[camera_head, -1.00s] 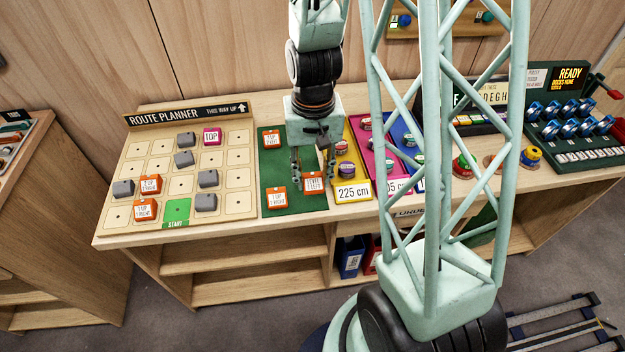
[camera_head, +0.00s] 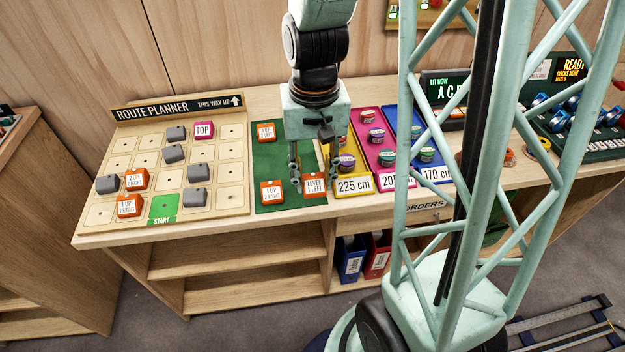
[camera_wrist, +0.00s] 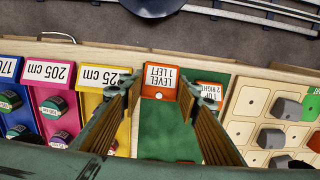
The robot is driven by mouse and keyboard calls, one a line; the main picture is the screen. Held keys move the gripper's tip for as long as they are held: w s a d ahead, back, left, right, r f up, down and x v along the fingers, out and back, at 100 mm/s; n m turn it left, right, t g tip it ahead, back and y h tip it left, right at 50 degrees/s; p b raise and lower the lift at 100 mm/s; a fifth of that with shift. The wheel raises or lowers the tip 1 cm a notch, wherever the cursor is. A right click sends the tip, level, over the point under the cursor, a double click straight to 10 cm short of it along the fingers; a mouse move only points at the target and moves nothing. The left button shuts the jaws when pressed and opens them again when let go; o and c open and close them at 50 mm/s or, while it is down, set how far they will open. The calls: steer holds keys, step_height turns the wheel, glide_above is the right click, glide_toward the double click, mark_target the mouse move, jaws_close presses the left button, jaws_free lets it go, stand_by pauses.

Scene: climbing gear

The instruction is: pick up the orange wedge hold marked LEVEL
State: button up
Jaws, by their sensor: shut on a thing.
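The orange wedge hold marked LEVEL 1 LEFT (camera_head: 315,185) is at the front right of the green mat (camera_head: 292,163). In the wrist view the orange hold (camera_wrist: 161,82) shows between my fingers, with its label upside down. My gripper (camera_head: 314,184) points down and is shut on this hold, one finger at each side. In the wrist view my gripper (camera_wrist: 165,92) covers part of the neighbouring hold. I cannot tell whether the hold is clear of the mat.
An orange 1 UP 2 RIGHT hold (camera_head: 271,192) stands close on the left, and another orange hold (camera_head: 266,132) at the mat's back. The route planner board (camera_head: 122,160) lies further left. The yellow 225 cm tray (camera_head: 347,148) is close on the right.

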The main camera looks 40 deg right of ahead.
steer(key=shift+s+a+b, duration=0.15)
steer(key=shift+s+b, duration=0.25)
stand_by(0.8)
